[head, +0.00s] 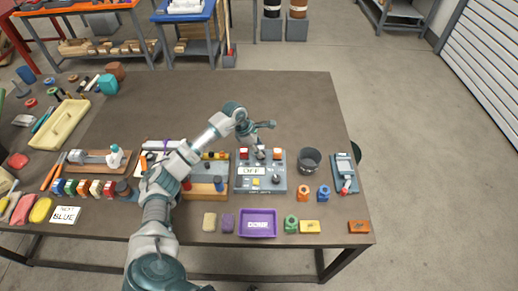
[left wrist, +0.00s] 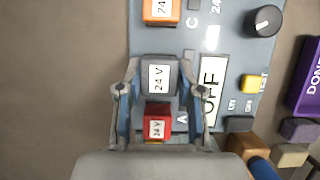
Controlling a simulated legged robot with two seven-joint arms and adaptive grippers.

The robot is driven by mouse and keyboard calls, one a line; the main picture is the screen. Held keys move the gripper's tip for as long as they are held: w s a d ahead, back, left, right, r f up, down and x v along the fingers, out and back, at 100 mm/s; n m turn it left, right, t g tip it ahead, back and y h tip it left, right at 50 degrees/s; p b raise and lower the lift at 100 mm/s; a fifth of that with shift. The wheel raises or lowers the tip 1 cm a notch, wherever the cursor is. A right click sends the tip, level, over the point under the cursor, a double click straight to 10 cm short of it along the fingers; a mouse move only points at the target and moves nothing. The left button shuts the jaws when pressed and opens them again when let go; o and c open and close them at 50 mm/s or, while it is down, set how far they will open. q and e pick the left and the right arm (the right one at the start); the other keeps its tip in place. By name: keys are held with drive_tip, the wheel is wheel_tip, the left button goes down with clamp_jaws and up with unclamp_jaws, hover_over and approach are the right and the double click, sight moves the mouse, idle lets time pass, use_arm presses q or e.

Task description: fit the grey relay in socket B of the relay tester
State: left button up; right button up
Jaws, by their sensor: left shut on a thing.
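The relay tester (head: 240,185) is a grey-blue panel with an OFF display, a dark knob and a yellow TEST button; it fills the right of the left wrist view (left wrist: 235,25). My left gripper (left wrist: 158,68) is shut on the grey relay (left wrist: 160,78), labelled 24 V. The relay sits between a red relay (left wrist: 157,125) beside letter A and an orange relay (left wrist: 160,10) beside letter C. Letter B is hidden, and I cannot tell whether the grey relay is seated or just above its socket. In the head view the left gripper (head: 261,146) is over the tester's back row.
A purple DONE tray (head: 258,236) stands in front of the tester. A dark round cup (head: 309,160) and a grey meter (head: 344,173) stand to its right. Several small relays and blocks lie along the front edge.

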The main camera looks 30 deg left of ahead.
use_arm(q)
drive_tip(key=shift+f, duration=0.15)
drive_tip(key=shift+f+b, duration=0.5)
drive_tip(key=shift+f, duration=0.2)
drive_tip(key=o, duration=1.1)
drive_tip(key=shift+r, duration=0.1)
drive_tip(key=v, duration=1.1)
drive_tip(key=shift+a+r, duration=0.2)
drive_tip(key=shift+r, duration=0.15)
